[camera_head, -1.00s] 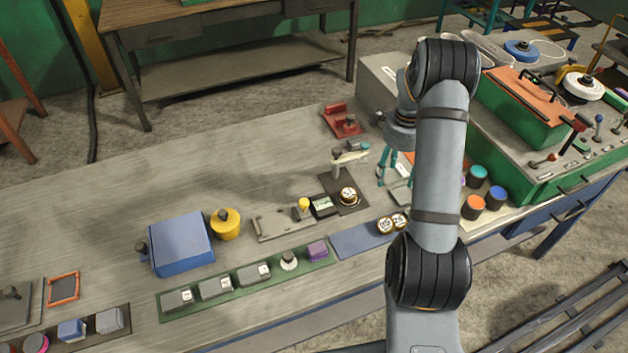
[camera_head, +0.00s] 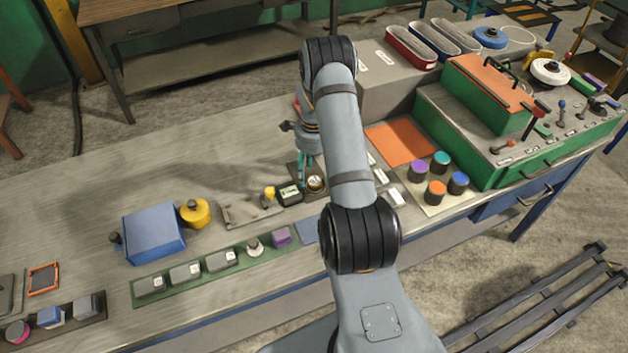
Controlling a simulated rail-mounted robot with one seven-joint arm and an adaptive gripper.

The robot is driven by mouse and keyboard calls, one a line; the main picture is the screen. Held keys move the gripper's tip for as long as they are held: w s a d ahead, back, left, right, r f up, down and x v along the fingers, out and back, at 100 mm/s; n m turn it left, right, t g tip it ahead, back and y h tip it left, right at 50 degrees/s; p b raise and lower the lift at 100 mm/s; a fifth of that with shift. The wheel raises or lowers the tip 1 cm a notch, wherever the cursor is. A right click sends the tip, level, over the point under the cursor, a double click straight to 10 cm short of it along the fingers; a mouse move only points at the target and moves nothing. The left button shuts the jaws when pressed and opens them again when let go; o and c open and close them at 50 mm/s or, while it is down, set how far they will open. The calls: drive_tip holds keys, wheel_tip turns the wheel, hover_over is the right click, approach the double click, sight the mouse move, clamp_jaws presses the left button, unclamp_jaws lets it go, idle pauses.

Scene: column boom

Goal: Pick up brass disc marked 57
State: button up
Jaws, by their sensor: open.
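A brass disc (camera_head: 315,183) with a pale marked face sits on a dark plate (camera_head: 297,171) near the middle of the bench. Its number is too small to read surely. My gripper (camera_head: 304,174) has teal fingers and points down just left of and behind this disc, over the plate. It is open, with nothing visible between the fingers. My arm hides part of the plate and most of the blue mat (camera_head: 306,230), where two other brass discs lay in the earlier view.
A small dark display box (camera_head: 290,194) and a metal fixture (camera_head: 250,212) stand left of the plate. A blue box (camera_head: 153,233) and a yellow weight (camera_head: 195,213) stand farther left. A green strip (camera_head: 190,286) holds grey blocks. Coloured cylinders (camera_head: 436,190) stand right of my arm.

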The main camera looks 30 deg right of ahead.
sight(315, 181)
drive_tip(key=shift+d+f+p, duration=0.2)
drive_tip(key=shift+f+p, duration=0.45)
drive_tip(key=shift+f, duration=1.1)
drive_tip(key=shift+c, duration=0.7)
clamp_jaws()
